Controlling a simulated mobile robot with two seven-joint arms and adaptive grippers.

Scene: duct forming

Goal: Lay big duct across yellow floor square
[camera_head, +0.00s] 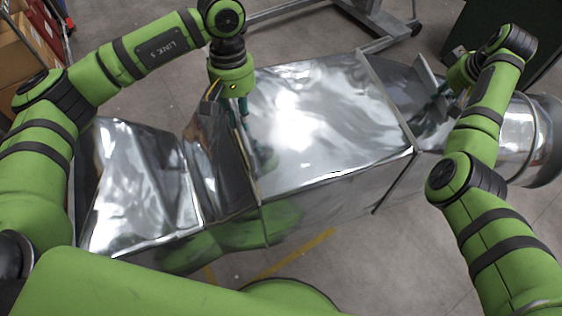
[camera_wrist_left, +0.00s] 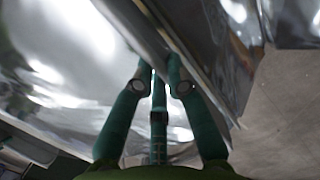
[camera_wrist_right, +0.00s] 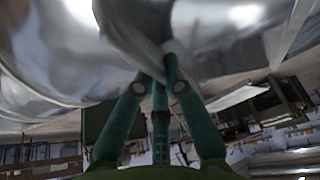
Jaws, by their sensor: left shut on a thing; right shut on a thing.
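The big duct (camera_head: 320,115) is a long shiny sheet-metal piece with boxy sections and a round collar at its right end. It spans most of the head view, and yellow floor lines (camera_head: 290,255) show below its near side. Much of the yellow square is hidden beneath or behind it. My left gripper (camera_head: 250,150) is shut on a raised seam of the duct left of its middle; the left wrist view shows the fingers (camera_wrist_left: 160,70) at that metal edge. My right gripper (camera_head: 440,92) is shut on the duct near its right end; the right wrist view shows the fingers (camera_wrist_right: 160,60) against the metal.
Cardboard boxes (camera_head: 20,55) stand on a shelf at the upper left. A grey wheeled metal stand (camera_head: 375,25) is behind the duct. A dark green cabinet or bin (camera_head: 480,30) is at the upper right. Bare concrete floor shows at the lower right.

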